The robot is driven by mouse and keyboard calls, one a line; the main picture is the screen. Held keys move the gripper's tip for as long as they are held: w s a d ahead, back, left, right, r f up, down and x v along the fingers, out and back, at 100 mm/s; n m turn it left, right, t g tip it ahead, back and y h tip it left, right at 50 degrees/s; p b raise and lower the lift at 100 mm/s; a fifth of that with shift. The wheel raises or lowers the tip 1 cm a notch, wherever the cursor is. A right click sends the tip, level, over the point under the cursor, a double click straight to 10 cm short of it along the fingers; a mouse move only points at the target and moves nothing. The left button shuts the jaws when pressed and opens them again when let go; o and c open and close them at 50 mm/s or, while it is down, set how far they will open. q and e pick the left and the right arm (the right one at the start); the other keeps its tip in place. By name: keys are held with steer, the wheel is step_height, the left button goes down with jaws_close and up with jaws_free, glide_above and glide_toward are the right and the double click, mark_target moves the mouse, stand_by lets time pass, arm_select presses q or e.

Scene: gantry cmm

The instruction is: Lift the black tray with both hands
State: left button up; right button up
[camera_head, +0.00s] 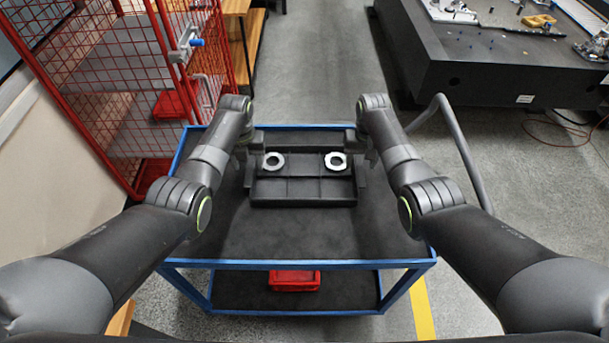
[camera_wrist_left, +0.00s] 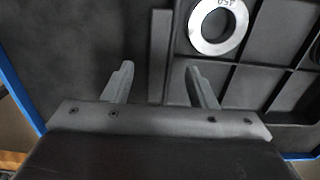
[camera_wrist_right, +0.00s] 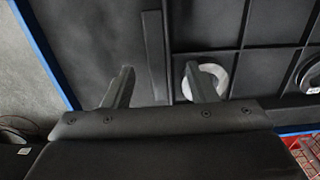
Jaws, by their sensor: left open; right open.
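The black tray (camera_head: 303,188) lies flat on the cart's dark top, with an upright plate at each end and several compartments. Two silver rings sit in it, the left ring (camera_head: 273,161) and the right ring (camera_head: 336,162). My left gripper (camera_wrist_left: 160,68) is open at the tray's left end; the left end plate (camera_wrist_left: 160,40) shows between its fingers. My right gripper (camera_wrist_right: 158,70) is open at the right end, with the right end plate (camera_wrist_right: 154,42) between its fingers. Neither grips the tray. In the head view my wrists partly hide the fingers.
The blue-framed cart (camera_head: 300,264) has free top in front of the tray and a red bin (camera_head: 295,280) on its lower shelf. A red mesh cage (camera_head: 120,90) stands at left. A dark machine table (camera_head: 470,60) is at back right.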

arm_select(q)
steer(key=shift+f, duration=1.4)
arm_select(e)
steer(key=shift+f, duration=1.35)
arm_select(q)
jaws_close()
arm_select(e)
jaws_close()
arm_select(q)
steer(key=shift+r, duration=0.1)
arm_select(e)
steer(key=shift+w+r, duration=0.1)
